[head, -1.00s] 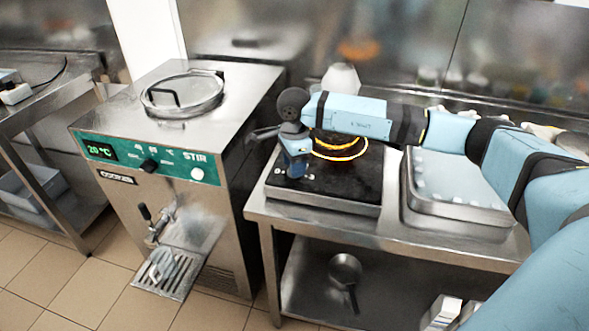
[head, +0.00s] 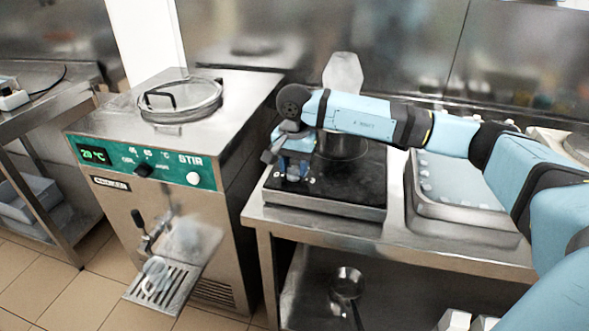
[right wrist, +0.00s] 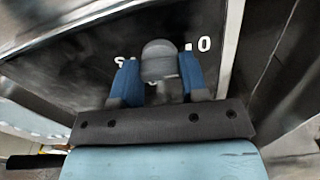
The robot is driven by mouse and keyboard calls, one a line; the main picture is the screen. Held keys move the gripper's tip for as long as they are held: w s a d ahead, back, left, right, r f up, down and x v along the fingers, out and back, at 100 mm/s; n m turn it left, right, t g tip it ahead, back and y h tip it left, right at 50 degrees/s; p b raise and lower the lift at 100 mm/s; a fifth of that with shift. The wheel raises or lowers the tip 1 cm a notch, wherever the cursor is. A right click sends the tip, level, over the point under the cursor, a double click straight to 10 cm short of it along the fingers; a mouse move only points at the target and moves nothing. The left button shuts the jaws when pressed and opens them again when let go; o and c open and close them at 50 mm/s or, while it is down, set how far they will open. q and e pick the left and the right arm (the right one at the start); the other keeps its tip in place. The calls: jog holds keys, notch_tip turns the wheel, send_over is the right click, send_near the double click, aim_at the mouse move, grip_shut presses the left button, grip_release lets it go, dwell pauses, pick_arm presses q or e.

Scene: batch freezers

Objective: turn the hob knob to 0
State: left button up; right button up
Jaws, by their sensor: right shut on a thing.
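The hob (head: 325,207) is a black glass plate in a steel frame on the steel table. Its cooking zone shows dark, with no glow. My right gripper (head: 292,170) points down at the hob's front left corner and covers the knob in the head view. In the right wrist view the grey rounded knob (right wrist: 159,60) sits between the two blue fingers of my right gripper (right wrist: 159,82), which is shut on it. A white 0 (right wrist: 203,44) is printed right of the knob, with a small light mark beside it. Another white character on the left is partly hidden. My left gripper is out of view.
A steel batch freezer (head: 150,180) with a green panel stands left of the table. A steel tray (head: 460,205) lies right of the hob. A pale bottle-like thing (head: 343,72) stands behind my right arm. A pan (head: 347,283) is on the lower shelf.

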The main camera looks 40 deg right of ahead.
aim_at(294, 167)
jog(key=shift+r+n, duration=0.1)
jog(key=shift+n, duration=0.5)
jog(key=o, duration=0.9)
notch_tip(294, 167, up, 14)
jog(key=shift+f, duration=0.1)
dwell(0.5)
